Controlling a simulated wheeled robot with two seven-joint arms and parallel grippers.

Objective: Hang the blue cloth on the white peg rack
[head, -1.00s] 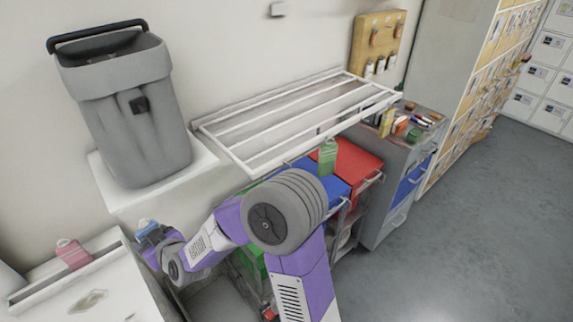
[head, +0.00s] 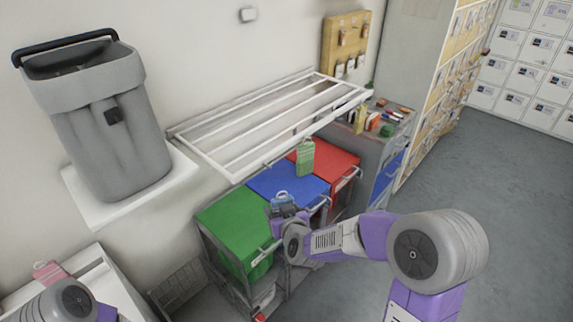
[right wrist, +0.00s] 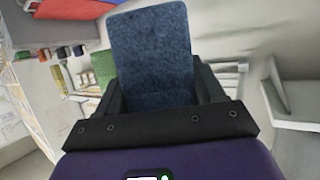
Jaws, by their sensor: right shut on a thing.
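The blue cloth (head: 281,197) is in my right gripper (head: 283,208), in front of and below the rack, over the blue lid. In the right wrist view the blue cloth (right wrist: 151,55) stands out flat between the dark jaws, which are shut on it. The white rack (head: 270,160) is a slatted frame fixed to the wall, above and behind the gripper. Its pegs are too small to make out. A green cloth (head: 305,160) is at the rack's front edge, right of the blue one. Of my left arm only a link shows at lower left; its gripper is out of view.
Below the rack stand bins with green (head: 238,222), blue (head: 262,181) and red (head: 336,160) lids. A grey bin (head: 110,140) stands on a white shelf at left. A pink cloth (head: 47,272) is at lower left. The floor at right is clear.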

